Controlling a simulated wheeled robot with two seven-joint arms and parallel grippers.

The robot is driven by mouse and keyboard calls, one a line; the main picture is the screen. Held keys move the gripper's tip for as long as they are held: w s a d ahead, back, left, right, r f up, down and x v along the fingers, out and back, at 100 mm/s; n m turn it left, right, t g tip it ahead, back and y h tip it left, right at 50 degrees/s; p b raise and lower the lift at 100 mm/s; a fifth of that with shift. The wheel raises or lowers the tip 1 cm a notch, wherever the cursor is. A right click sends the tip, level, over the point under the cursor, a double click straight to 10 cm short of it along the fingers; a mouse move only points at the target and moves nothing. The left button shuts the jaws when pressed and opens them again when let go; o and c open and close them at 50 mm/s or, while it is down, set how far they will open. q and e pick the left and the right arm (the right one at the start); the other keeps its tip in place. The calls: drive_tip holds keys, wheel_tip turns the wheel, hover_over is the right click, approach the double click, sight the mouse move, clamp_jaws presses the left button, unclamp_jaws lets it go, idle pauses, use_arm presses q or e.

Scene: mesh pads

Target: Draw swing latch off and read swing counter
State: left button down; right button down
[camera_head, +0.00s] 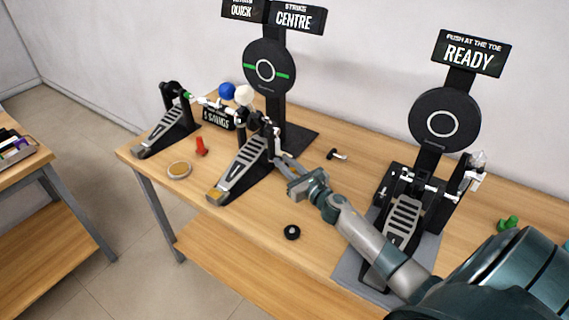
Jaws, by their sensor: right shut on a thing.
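The middle pedal (240,172) stands on the wooden table, with a round dark pad (269,67) behind it under a sign reading CENTRE (297,17). My right gripper (284,165) reaches in from the lower right to the right side of this pedal's frame. It is shut on a small part there, which looks like the swing latch; the jaws mostly hide it. A small black counter (218,118) reading SWINGS stands behind the left pedal (167,130); its leading digit looks like 5 but is small. Blue (227,91) and white (245,95) balls show near it. My left gripper is out of view.
At the right, another pedal (403,222) stands before a pad under a READY sign (470,53).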

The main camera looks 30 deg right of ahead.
drive_tip(key=shift+f, duration=0.1)
drive_tip(key=c, duration=1.6)
unclamp_jaws()
drive_tip(key=shift+s, duration=0.2)
drive_tip(key=s+b, duration=0.1)
drive_tip(key=s, duration=0.4)
drive_tip(key=s+b, duration=0.2)
drive_tip(key=s, duration=0.3)
drive_tip(key=s+b, duration=0.1)
drive_tip(key=s, duration=0.4)
drive_tip(key=shift+s+d+b, duration=0.25)
drive_tip(key=shift+s+b, duration=0.05)
drive_tip(key=shift+s, duration=0.75)
